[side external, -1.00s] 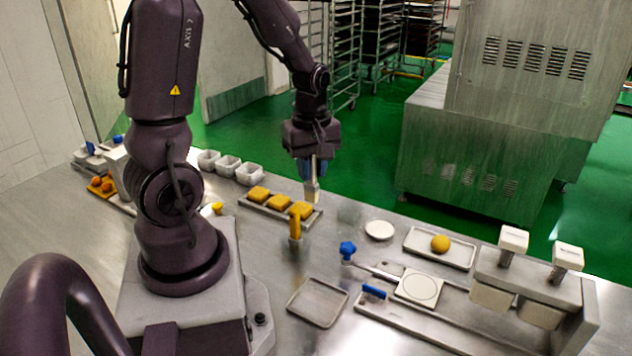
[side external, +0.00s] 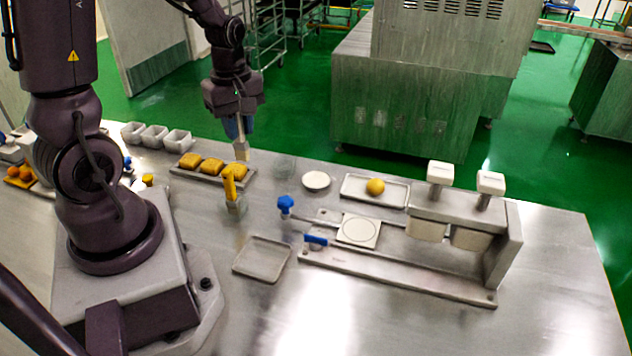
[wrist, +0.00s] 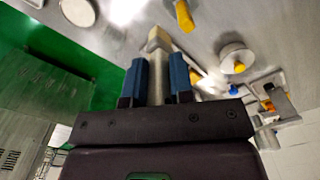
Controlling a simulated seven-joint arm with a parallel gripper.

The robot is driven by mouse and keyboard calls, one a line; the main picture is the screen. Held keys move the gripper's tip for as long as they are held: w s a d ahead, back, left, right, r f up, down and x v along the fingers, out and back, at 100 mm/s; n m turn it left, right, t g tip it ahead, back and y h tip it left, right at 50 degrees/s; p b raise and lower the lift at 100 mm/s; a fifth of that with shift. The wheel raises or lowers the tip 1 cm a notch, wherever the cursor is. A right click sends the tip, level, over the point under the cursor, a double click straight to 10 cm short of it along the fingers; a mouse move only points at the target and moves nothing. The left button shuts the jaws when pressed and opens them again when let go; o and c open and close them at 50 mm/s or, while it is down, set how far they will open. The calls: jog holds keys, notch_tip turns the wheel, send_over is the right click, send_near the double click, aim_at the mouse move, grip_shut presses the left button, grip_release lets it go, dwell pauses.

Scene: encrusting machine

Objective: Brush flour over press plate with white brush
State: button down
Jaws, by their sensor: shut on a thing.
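My gripper (side external: 236,128) has blue fingers shut on the white brush (side external: 241,149), whose pale tip points down. The brush is held above the back of the table, by the right end of the tray of yellow cakes. The wrist view shows the brush (wrist: 158,58) between the blue fingers (wrist: 158,80), with its pale head beyond them. The press plate (side external: 358,231), a pale square with a ring marked on it, lies on the metal press base (side external: 400,268), well to the right of the brush. No flour can be made out on it.
A yellow-handled tool (side external: 229,182) stands in front of the brush. A blue star knob (side external: 285,205), a white round dish (side external: 316,180) and a tray (side external: 397,199) with a yellow ball lie toward the press. White-topped plungers (side external: 440,173) stand right of the plate. An empty tray (side external: 262,260) lies nearer.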

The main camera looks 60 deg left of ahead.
dwell(0.4)
jog(key=shift+w+d+f, duration=0.25)
jog(key=shift+w+f, duration=0.25)
jog(key=shift+f, duration=0.35)
jog(key=w+f, duration=0.3)
jog(key=w, duration=0.5)
send_over(316, 180)
jog(key=shift+w+f, duration=0.1)
jog(key=shift+f, duration=3.15)
jog(key=shift+f, duration=0.6)
notch_tip(316, 180, up, 7)
